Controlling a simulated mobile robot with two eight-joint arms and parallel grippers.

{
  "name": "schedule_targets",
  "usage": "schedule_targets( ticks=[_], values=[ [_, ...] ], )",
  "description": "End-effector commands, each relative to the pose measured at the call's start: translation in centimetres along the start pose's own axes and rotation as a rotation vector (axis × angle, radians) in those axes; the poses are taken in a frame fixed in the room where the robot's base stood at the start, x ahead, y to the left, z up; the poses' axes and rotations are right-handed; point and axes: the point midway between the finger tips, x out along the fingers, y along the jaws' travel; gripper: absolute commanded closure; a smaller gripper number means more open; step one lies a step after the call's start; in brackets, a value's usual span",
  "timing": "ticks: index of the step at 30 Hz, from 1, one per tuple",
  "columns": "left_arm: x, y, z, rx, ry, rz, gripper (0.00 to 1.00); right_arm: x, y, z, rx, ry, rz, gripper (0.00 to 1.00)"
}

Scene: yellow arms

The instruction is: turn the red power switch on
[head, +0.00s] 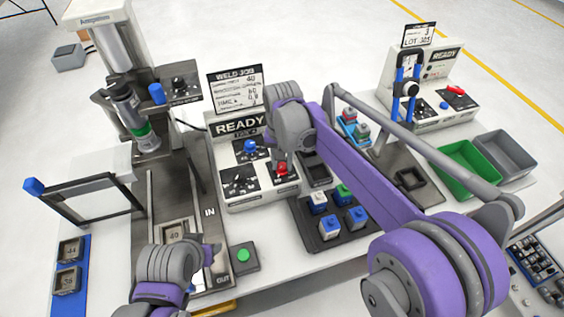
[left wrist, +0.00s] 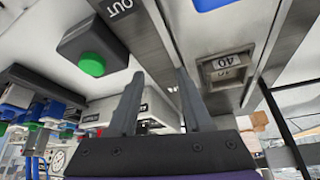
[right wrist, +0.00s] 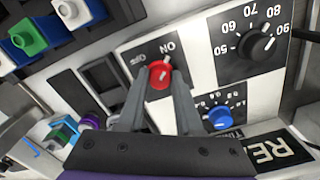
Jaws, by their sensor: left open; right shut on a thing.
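The red power switch (head: 282,169) is a round knob on the front panel of the white READY unit (head: 262,201). In the right wrist view the red knob (right wrist: 158,75) sits between ON and OFF labels, which appear upside down. A pale mark on it points roughly toward ON; its exact setting is hard to tell. My right gripper (right wrist: 158,100) is shut on the knob, one finger on each side. In the head view the right gripper (head: 281,155) partly covers that panel. My left gripper (left wrist: 160,95) is open and empty, low near the 40 block (left wrist: 227,66).
A dark tray (head: 345,240) of coloured blocks lies in front. A green button (head: 243,256) stands near the left gripper. Green (head: 440,160) and grey bins are at the right.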

Motion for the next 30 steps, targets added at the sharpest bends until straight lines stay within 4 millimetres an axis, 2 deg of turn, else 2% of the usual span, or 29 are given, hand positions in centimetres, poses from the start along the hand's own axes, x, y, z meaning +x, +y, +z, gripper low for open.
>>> schedule_targets(
  ticks=[1,6,17,20,30],
  values=[
    [0.0,0.0,0.0,0.000,0.000,0.000,0.50,-0.1,0.0,0.0,0.001,0.001,0.000,0.64],
    [0.0,0.0,0.0,0.000,0.000,0.000,0.50,0.0,0.0,0.0,0.000,0.000,0.000,0.36],
    [0.0,0.0,0.0,0.000,0.000,0.000,0.50,-0.6,0.0,0.0,0.000,0.000,0.000,0.36],
    [-0.1,0.0,-0.1,0.000,0.001,0.000,0.50,-1.9,0.0,0.0,0.000,0.000,0.000,0.36],
    [-0.5,0.0,-0.6,0.000,0.005,0.000,0.50,-8.6,0.0,0.0,0.000,0.001,0.000,0.36]
  ],
)
